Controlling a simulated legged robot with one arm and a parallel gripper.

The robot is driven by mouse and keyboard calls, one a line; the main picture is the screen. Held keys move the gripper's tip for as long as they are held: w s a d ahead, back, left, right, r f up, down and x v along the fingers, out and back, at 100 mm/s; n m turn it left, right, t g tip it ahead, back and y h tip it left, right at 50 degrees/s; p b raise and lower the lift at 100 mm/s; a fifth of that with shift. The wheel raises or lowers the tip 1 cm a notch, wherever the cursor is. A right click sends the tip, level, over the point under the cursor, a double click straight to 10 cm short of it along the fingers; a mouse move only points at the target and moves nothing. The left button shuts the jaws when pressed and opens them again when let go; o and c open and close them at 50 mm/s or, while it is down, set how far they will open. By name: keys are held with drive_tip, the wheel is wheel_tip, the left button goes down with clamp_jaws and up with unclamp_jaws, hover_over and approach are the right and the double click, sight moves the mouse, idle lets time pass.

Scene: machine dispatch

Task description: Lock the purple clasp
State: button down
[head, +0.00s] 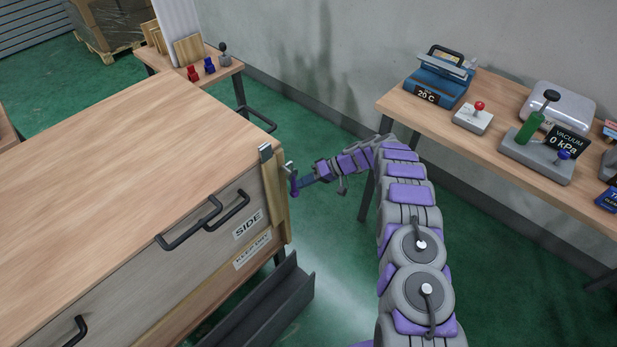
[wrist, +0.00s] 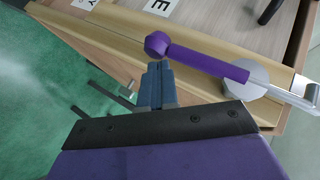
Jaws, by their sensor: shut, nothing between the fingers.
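The purple clasp (wrist: 205,62) is a bar lever with a faceted knob at one end and a round silver pivot at the other. It lies across the wooden edge strip of the crate (head: 140,200). In the head view the purple clasp (head: 294,188) shows small at the crate's right corner, just below a silver metal catch (head: 265,152). My gripper (wrist: 157,68) is shut and empty, with its blue fingertips right beside the lever near the knob; I cannot tell if they touch. It also shows in the head view (head: 301,183).
The crate bears black handles and a SIDE label (head: 248,224). A bench (head: 388,100) with several devices stands at the right. A small table (head: 225,72) stands behind the crate. A grey channel (head: 268,302) lies on the green floor below. Open floor lies between crate and bench.

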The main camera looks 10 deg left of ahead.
drive_tip(key=shift+s+f, duration=0.25)
drive_tip(key=shift+s, duration=0.05)
drive_tip(key=shift+s+d, duration=0.1)
idle(0.5)
